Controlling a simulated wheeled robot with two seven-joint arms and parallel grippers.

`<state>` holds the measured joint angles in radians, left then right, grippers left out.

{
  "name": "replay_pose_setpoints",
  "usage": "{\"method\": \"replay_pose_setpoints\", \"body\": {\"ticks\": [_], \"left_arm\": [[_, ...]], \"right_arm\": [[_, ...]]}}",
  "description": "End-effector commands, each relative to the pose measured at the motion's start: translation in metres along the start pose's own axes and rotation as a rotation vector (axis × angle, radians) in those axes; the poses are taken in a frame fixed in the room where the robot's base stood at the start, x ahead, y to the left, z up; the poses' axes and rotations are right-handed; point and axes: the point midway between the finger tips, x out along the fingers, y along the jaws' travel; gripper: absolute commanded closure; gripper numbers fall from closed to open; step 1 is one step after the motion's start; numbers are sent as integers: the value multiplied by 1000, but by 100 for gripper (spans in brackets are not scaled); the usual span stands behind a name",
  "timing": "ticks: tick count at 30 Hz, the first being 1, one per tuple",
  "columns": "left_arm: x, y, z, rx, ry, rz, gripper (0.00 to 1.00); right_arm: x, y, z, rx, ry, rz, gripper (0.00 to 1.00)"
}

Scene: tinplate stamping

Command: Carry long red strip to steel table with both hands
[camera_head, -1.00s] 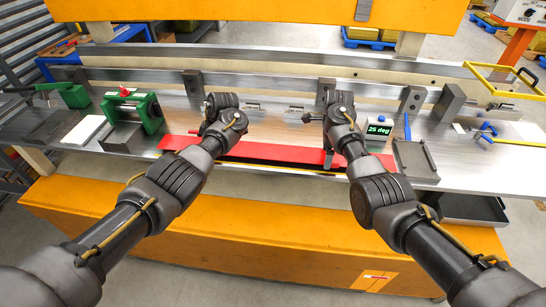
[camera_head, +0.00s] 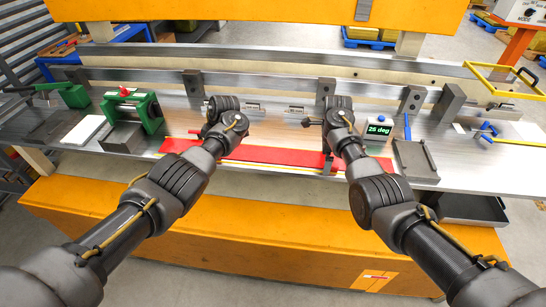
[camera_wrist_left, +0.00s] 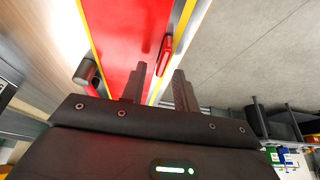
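The long red strip (camera_head: 262,154) lies lengthwise along the front edge of the steel table (camera_head: 480,170). In the left wrist view the strip (camera_wrist_left: 117,35) has yellow edges. My left gripper (camera_wrist_left: 160,88) is open there, with one finger over the red face and the other beyond the strip's outer edge. I cannot tell whether either finger touches it. In the head view my left arm hides its fingertips. My right gripper (camera_head: 328,163) is at the strip's right part, with a dark finger at its front edge. Its other finger is hidden, so its opening cannot be judged.
A small green-lit display (camera_head: 379,129) and a grey plate (camera_head: 415,158) are to the right. Dark blocks and a long bar (camera_head: 260,77) line the back. An orange beam crosses above.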

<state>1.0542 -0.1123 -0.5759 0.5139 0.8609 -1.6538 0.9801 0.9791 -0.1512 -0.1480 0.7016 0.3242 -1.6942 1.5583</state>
Motion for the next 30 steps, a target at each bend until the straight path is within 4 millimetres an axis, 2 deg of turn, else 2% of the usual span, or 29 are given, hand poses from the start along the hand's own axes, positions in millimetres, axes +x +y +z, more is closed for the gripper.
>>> {"method": "replay_pose_setpoints", "body": {"ticks": [9,15,20,26,30], "left_arm": [[-64,1,0,1,2,6,70],[-98,1,0,-1,1,4,70],[-111,0,0,1,0,2,70],[-114,0,0,0,-1,1,70],[-113,0,0,0,-1,1,70]], "right_arm": [[0,0,0,0,0,0,0],[0,0,0,0,0,0,0],[0,0,0,0,0,0,0],[-1,0,0,0,0,-1,0],[-14,-1,0,1,0,-3,0]]}}
